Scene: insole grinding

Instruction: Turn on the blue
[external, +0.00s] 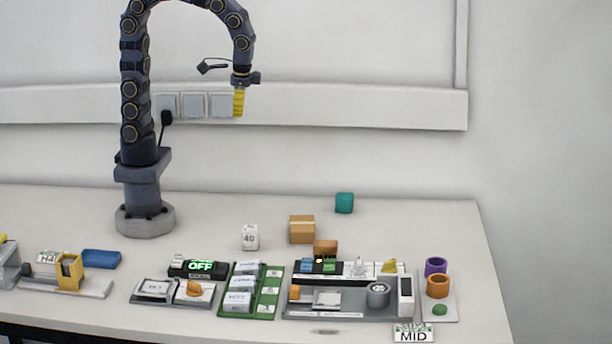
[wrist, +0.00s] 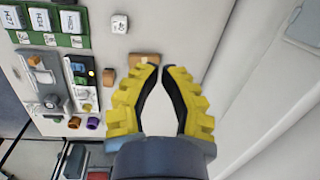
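My gripper (external: 238,103) hangs high above the back of the table, pointing down and far from the panels. In the wrist view its yellow fingers (wrist: 160,68) converge so their tips almost meet, with nothing between them. A grey panel (external: 352,309) at the front right carries a small blue part (external: 307,265) beside a black and green one. The blue part also shows in the wrist view (wrist: 78,68). A separate blue block (external: 101,259) lies at the left. Whether the blue part is switched on is too small to tell.
A black box reading OFF (external: 199,268) and a green board (external: 270,299) with white blocks stand left of the panel. Behind it are orange blocks (external: 302,229), a white 40 cube (external: 250,237) and a teal cube (external: 344,203). Purple (external: 436,266) and orange rings (external: 438,286) stand right.

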